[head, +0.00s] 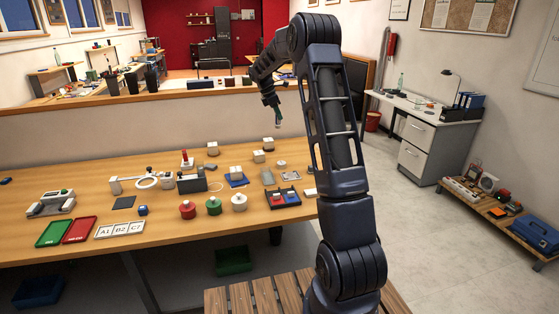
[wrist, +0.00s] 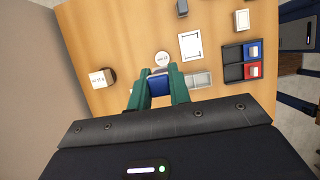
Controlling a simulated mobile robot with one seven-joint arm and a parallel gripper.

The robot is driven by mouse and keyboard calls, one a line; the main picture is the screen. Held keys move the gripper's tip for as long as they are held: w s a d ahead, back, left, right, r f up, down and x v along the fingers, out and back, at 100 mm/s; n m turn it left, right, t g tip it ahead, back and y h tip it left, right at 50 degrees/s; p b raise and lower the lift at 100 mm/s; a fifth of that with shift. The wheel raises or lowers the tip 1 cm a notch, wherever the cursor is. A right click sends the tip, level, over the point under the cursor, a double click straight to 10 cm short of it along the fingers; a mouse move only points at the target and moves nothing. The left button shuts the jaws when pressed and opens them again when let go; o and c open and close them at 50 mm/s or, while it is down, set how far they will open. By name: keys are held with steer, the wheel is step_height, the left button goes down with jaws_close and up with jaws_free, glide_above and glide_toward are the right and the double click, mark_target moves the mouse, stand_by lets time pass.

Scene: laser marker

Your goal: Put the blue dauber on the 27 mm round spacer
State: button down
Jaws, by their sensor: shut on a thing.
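My gripper (wrist: 158,76) is shut on the blue dauber (wrist: 159,87), whose blue body shows between the two green fingers in the wrist view. The fingers hide its sides. A white round spacer (wrist: 162,59) with small lettering lies on the table just beyond the fingertips in the wrist view; the lettering is too small to read surely. In the head view my gripper (head: 277,119) hangs above the back of the table, and a small pale round piece (head: 281,163) lies below it. What it holds is too small to make out there.
A dark tray (wrist: 234,54) with blue and red pieces stands to the right in the wrist view. A white-framed plate (wrist: 191,45) and a pale block (wrist: 99,78) are near. In the head view, red, green and white round pots (head: 239,202) stand farther forward on the table.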

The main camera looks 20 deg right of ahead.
steer(key=d, duration=0.2)
glide_above(282, 163)
step_height(282, 163, down, 19)
steer(key=shift+w+f, duration=0.1)
steer(key=shift+f, duration=0.1)
stand_by(0.4)
steer(key=shift+f, duration=0.15)
steer(key=c, duration=1.3)
jaws_free()
